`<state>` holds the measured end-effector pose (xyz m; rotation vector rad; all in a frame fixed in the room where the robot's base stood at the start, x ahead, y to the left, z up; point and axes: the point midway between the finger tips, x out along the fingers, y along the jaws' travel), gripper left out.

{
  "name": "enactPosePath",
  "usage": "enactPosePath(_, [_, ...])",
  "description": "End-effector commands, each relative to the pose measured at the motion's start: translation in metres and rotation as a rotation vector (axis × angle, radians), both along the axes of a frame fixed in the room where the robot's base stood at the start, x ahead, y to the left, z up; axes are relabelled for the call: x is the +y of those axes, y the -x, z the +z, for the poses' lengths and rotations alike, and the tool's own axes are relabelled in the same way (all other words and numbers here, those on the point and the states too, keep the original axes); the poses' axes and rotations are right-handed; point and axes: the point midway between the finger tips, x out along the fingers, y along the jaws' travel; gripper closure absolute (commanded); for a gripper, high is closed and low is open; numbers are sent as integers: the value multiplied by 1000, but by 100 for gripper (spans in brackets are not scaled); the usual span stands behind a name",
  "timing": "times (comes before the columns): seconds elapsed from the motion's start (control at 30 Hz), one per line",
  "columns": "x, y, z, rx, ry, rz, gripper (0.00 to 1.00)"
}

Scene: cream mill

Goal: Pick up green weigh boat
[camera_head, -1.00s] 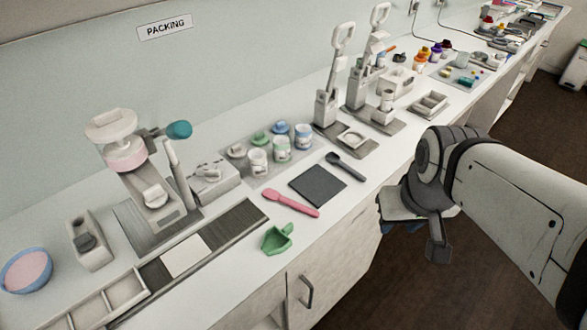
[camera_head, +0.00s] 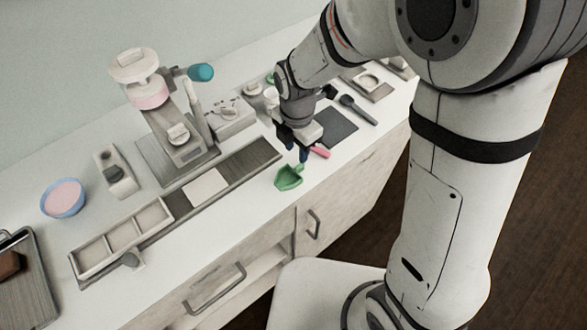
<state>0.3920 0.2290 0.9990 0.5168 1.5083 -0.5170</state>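The green weigh boat (camera_head: 287,179) lies on the white counter near its front edge, to the right of the long grey tray. My gripper (camera_head: 303,158) points down just above and behind the weigh boat's upper right end. Its dark blue fingertips seem apart from each other, with nothing seen between them. I cannot tell whether a fingertip touches the weigh boat. The gripper and wrist hide most of the pink spatula (camera_head: 320,151) behind them.
A dark square mat (camera_head: 335,127) and a dark spoon (camera_head: 357,107) lie right of the gripper. A press with a teal handle (camera_head: 200,73) stands behind left. A sectioned tray (camera_head: 122,237) and a blue bowl (camera_head: 64,199) are at left. The counter in front of the weigh boat is narrow.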

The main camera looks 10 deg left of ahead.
Motion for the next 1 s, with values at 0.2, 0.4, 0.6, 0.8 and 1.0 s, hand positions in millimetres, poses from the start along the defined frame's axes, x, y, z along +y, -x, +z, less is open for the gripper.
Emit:
enactPosePath(0.2, [-5,2,-24,5,3,-5,65])
enactPosePath(0.4, [-10,3,-53,3,3,-5,65])
enactPosePath(0.6, [-10,3,-66,1,1,-6,65])
enactPosePath(0.8, [-10,3,-66,0,0,-7,65])
enactPosePath(1.0, [-10,3,-66,0,0,-8,82])
